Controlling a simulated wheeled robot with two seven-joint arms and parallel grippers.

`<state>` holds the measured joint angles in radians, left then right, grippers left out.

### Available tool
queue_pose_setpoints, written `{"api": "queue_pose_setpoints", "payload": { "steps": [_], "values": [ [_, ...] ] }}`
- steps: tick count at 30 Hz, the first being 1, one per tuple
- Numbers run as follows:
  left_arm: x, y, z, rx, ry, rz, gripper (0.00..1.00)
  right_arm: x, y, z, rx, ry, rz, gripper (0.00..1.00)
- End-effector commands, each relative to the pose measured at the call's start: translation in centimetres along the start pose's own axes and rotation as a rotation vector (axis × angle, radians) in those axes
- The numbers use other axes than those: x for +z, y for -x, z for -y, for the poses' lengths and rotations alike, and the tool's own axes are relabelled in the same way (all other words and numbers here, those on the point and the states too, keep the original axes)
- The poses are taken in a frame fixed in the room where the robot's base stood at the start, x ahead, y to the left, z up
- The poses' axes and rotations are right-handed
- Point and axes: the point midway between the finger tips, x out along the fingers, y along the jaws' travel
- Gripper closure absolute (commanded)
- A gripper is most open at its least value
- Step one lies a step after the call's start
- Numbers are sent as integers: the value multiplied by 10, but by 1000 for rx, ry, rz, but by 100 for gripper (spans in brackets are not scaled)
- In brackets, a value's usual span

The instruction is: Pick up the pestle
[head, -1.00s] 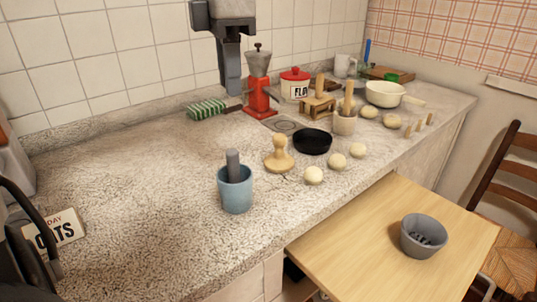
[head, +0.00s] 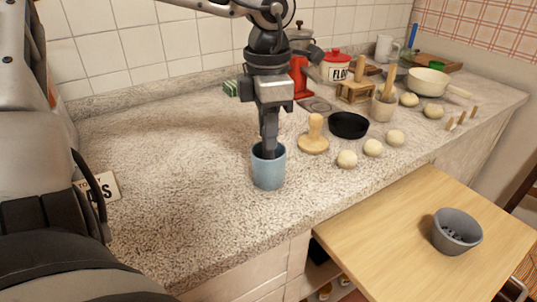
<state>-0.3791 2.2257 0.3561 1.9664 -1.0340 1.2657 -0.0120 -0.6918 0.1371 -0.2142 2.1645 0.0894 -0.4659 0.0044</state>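The blue cup (head: 268,170) stands upright on the speckled counter (head: 190,180). In the earlier view a grey pestle stands in it, its rounded end above the rim. Now my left gripper (head: 269,152) points straight down into the cup's mouth, where the pestle stood. The pestle is hidden or cannot be told apart from the dark fingers. The fingers show edge-on, so I cannot tell whether they are open or shut on it. A grey mortar-like bowl (head: 457,232) sits on the pull-out wooden board. My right gripper is not in view.
A wooden dough press (head: 314,136), a black pan (head: 348,125) and several dough balls (head: 373,148) lie right of the cup. A red grinder (head: 298,76) and flour canister (head: 336,66) stand behind. The counter left of the cup is mostly clear.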

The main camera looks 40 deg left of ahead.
Motion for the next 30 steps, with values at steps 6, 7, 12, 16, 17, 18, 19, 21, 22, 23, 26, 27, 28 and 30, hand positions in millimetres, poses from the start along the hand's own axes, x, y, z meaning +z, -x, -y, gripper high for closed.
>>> {"api": "queue_pose_setpoints", "payload": {
  "steps": [6, 7, 12, 16, 17, 18, 19, 21, 22, 23, 26, 27, 28, 30],
  "values": [
    [0, -19, 0, 0, 0, 1, 75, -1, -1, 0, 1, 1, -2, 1],
    [1, -19, 0, 0, 0, 1, 75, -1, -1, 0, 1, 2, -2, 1],
    [1, -19, 0, 0, 0, 1, 75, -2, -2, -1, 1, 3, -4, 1],
    [1, -19, 0, 0, 0, 1, 100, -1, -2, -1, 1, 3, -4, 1],
    [1, -19, 0, 1, 0, 1, 100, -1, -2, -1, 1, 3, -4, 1],
    [1, -18, 0, 1, 0, 2, 100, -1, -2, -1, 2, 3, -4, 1],
    [1, -18, 0, 1, 0, 2, 100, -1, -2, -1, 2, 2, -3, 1],
    [1, -18, 0, 1, 0, 2, 100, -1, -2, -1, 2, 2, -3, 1],
    [1, -18, 0, 1, 0, 2, 100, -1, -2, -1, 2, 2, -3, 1],
    [1, -18, 0, 1, 0, 2, 100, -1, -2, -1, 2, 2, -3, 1],
    [1, -16, 0, 2, 0, 2, 100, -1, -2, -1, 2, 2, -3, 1],
    [1, -15, 0, 2, 0, 2, 100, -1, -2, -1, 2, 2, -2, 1],
    [1, -13, 0, 3, 0, 3, 100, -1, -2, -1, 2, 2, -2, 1],
    [1, -7, 0, 3, 0, 3, 100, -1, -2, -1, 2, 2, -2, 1]
  ]
}}
